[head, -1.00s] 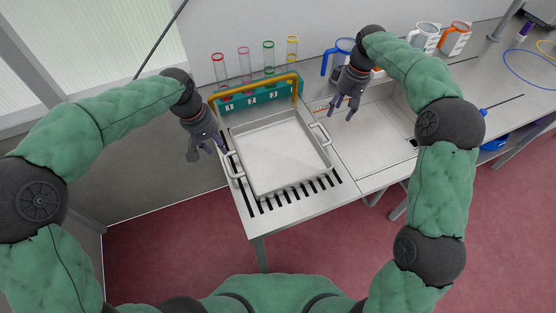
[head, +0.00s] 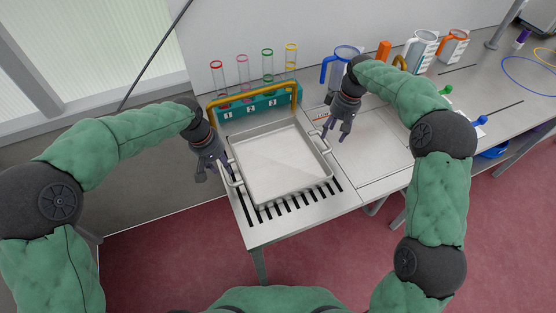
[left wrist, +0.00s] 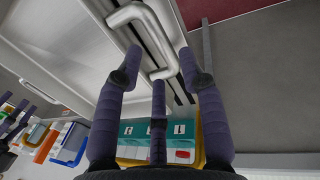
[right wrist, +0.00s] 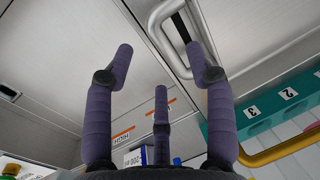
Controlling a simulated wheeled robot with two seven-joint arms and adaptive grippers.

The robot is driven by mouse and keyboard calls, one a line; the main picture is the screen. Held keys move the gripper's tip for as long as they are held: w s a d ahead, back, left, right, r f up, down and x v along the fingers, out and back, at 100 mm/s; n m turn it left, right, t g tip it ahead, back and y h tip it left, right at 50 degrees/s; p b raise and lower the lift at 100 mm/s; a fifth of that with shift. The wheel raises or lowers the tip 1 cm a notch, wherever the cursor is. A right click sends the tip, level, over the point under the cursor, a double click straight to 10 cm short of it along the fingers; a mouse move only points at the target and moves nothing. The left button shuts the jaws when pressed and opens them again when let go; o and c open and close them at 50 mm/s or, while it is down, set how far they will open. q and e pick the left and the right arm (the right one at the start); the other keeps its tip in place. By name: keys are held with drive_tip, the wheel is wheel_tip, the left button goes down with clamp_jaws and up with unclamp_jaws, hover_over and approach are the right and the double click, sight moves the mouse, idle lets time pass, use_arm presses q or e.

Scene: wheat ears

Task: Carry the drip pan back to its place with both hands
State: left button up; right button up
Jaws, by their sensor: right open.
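The drip pan (head: 278,165) is a shallow, empty, square metal tray with a bar handle on its left and right sides. It lies flat on the slotted bench at the left. My left gripper (head: 222,177) is at the pan's left handle (head: 236,174). In the left wrist view that handle (left wrist: 163,38) passes between the spread fingertips, which look apart. My right gripper (head: 336,134) is open and empty near the right handle (head: 321,142). In the right wrist view that handle (right wrist: 160,32) shows ahead of the spread fingers; contact is not visible.
A teal rack (head: 255,105) with several coloured-rim tubes and a yellow arched handle stands behind the pan. A covered sink-like recess (head: 372,150) lies right of it. Blue (head: 343,62) and orange-handled jugs stand along the back. The bench's front edge is close to the pan.

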sight(328, 142)
use_arm(q)
drive_tip(key=shift+w+d+f, duration=0.1)
drive_tip(key=shift+d+f, duration=0.1)
drive_tip(key=shift+f, duration=0.75)
drive_tip(key=shift+w+d+f, duration=0.1)
drive_tip(key=shift+d+f, duration=0.05)
drive_tip(key=shift+f, duration=0.8)
drive_tip(key=shift+w+d+f, duration=0.1)
drive_tip(key=shift+d+f, duration=0.1)
drive_tip(key=shift+f, duration=0.75)
use_arm(e)
drive_tip(key=shift+s+a+f, duration=0.1)
drive_tip(key=shift+a+f, duration=0.05)
drive_tip(key=shift+f, duration=0.8)
drive_tip(key=shift+s+a+f, duration=0.1)
drive_tip(key=shift+a+f, duration=0.1)
drive_tip(key=shift+f, duration=0.8)
drive_tip(key=shift+s+a+f, duration=0.1)
drive_tip(key=shift+a+f, duration=0.05)
drive_tip(key=shift+f, duration=0.8)
use_arm(q)
drive_tip(key=shift+s, duration=0.1)
drive_tip(key=shift+c, duration=0.2)
use_arm(e)
drive_tip(key=shift+c, duration=0.3)
